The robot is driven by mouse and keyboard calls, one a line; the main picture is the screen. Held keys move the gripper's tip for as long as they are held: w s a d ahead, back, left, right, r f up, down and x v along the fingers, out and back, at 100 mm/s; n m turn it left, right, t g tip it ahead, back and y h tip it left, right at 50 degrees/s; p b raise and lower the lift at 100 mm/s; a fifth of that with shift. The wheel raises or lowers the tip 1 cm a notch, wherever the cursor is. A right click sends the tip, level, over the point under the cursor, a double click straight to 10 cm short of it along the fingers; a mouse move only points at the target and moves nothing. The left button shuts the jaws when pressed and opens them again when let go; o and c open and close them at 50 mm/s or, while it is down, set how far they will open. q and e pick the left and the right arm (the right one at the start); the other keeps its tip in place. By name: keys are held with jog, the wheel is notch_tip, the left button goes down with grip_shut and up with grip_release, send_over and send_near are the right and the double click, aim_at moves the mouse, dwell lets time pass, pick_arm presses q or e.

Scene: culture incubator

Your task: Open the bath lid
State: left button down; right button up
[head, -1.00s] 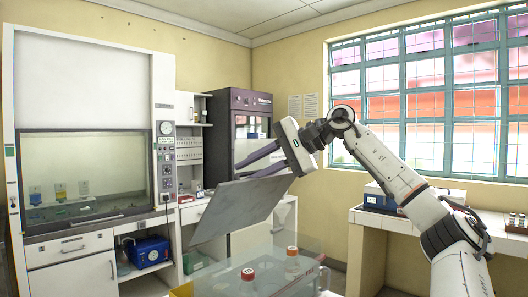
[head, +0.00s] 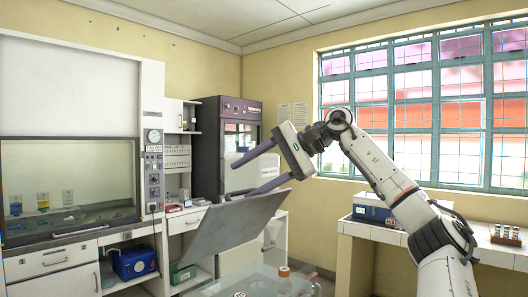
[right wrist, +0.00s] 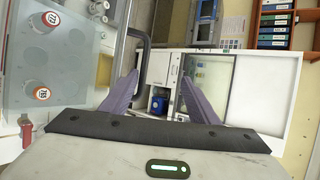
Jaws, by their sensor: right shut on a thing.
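The bath lid (head: 225,225) is a flat grey panel, raised and steeply tilted above the clear-walled bath (head: 230,284) at the bottom of the head view. My right gripper (head: 240,172) is at the lid's upper right edge, with one purple finger close along that edge. The fingers look well apart there, and the contact itself is hard to see. My left gripper is out of view.
A fume hood (head: 152,120) stands left, a dark-framed cabinet (head: 208,150) behind the lid. A side bench (head: 480,247) with a blue box (head: 372,209) stands right.

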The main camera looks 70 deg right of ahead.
jog(key=shift+o, duration=1.1)
jog(key=shift+t, duration=0.4)
jog(key=r, duration=0.1)
jog(key=s+d+r, duration=0.1)
jog(key=r, duration=0.2)
jog(key=shift+s+d, duration=0.15)
jog(key=shift+s, duration=0.2)
jog(key=v, duration=0.3)
jog(key=shift+s+a+r, duration=0.15)
jog(key=shift+a+r, duration=0.1)
jog(key=shift+a, duration=0.1)
jog(key=c, duration=0.7)
jog(key=shift+w+d+r, duration=0.1)
jog(key=shift+w+r, duration=0.05)
jog(key=shift+w, duration=0.05)
jog(key=v, duration=1)
